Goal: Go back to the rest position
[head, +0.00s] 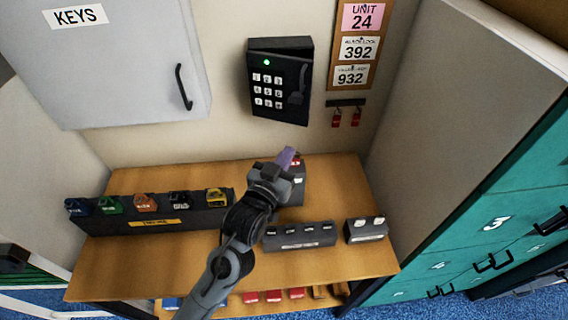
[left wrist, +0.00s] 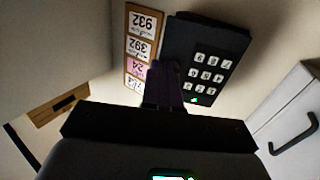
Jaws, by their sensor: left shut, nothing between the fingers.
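My left gripper (head: 287,160) is shut and empty. In the head view it is over the back part of the wooden table, in front of and below the black keypad (head: 280,82). A green light shows on the keypad. In the left wrist view the shut fingers (left wrist: 164,88) point toward the wall, with the keypad (left wrist: 206,62) just behind them and apart from them as far as I can tell. My right gripper is in neither view.
The table (head: 200,262) holds a long black rack (head: 150,220) with several coloured items, and smaller black blocks (head: 299,236) at the right. A grey key cabinet (head: 120,70) hangs at the left. Teal lockers (head: 500,222) stand at the right. Red tags (head: 336,119) hang below the number board.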

